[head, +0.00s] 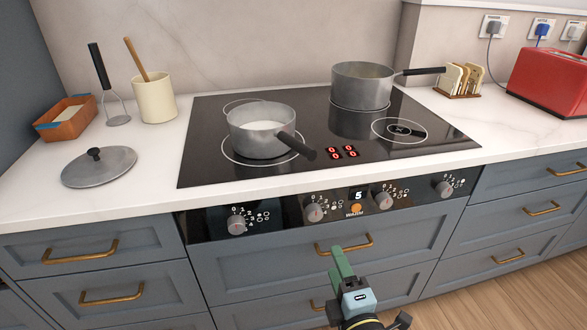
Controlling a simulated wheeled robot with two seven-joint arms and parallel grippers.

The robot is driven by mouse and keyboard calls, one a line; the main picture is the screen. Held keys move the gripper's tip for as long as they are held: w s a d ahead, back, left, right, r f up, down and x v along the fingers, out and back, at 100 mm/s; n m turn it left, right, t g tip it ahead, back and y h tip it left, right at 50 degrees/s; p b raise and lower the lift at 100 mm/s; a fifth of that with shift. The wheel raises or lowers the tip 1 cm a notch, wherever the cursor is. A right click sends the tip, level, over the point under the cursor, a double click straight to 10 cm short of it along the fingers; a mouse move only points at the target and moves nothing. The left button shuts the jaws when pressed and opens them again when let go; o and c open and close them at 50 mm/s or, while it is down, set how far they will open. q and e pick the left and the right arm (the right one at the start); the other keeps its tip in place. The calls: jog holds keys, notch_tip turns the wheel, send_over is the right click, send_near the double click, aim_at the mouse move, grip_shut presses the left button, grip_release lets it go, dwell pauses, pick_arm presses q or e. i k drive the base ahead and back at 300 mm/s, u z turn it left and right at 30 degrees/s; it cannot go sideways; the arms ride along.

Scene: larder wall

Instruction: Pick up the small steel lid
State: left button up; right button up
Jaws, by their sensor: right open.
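The small steel lid (112,168) lies flat on the white worktop at the left, with a black knob on top. It is left of the hob and clear of the pans. My right gripper (340,265) is low in front of the drawers below the hob, open and empty. It is well to the right of the lid and lower in the picture. The gap between its fingers is hard to see from this angle. My left gripper is out of view.
A saucepan with white contents (258,145) and a taller saucepan (361,88) stand on the black hob (210,165). Behind the lid are an orange box (66,128), a masher (117,118) and a cream utensil pot (155,100). A toast rack (459,80) and red toaster (548,82) stand right.

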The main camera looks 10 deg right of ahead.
aim_at(98, 166)
jog(key=u, duration=0.05)
jog(key=k, duration=1)
jog(key=z, duration=0.05)
